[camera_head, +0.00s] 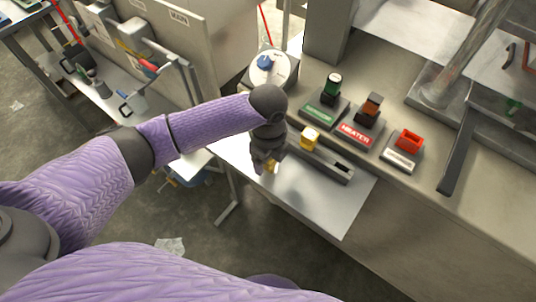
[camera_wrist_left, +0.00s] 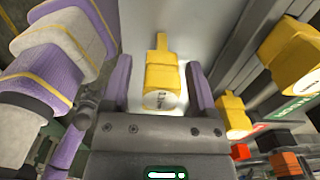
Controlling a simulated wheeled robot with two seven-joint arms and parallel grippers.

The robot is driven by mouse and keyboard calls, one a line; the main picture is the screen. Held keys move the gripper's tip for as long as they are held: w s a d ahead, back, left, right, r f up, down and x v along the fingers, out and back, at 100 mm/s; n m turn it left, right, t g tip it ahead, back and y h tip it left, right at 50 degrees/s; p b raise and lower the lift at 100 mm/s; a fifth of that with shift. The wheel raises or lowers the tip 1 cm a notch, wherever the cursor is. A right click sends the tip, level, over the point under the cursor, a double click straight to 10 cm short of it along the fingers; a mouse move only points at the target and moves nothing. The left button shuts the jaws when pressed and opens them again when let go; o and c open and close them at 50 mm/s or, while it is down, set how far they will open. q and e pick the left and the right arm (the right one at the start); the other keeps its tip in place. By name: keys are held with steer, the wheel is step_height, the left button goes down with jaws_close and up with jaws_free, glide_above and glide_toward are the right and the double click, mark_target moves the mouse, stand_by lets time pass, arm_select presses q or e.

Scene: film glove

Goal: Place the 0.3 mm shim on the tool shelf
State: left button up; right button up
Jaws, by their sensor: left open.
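My left gripper (camera_head: 264,166) reaches down over a pale flat shelf (camera_head: 338,212) at the front of the grey counter. In the left wrist view my left gripper (camera_wrist_left: 161,68) is open, with its purple fingers on either side of a yellow shim (camera_wrist_left: 162,74). The shim has a narrow tab and a round white label with small print, which seems to read 0.3 mm. Gaps show between it and the fingers. In the head view the gripper mostly hides this yellow piece (camera_head: 272,167). My right gripper is not in view. I cannot tell which surface is the tool shelf.
Another yellow piece (camera_head: 310,136) stands at a dark slotted rail (camera_head: 330,164) beside the gripper. Green (camera_head: 322,112), red-labelled (camera_head: 357,132) and white-labelled (camera_head: 402,158) blocks stand behind. A round white dial (camera_head: 282,66) is farther back. A bench with tools (camera_head: 110,95) is at left.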

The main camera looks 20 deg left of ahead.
arm_select(q)
step_height(320, 180, up, 12)
steer(key=p, duration=0.4)
steer(key=shift+f, duration=0.25)
steer(key=shift+r, duration=0.4)
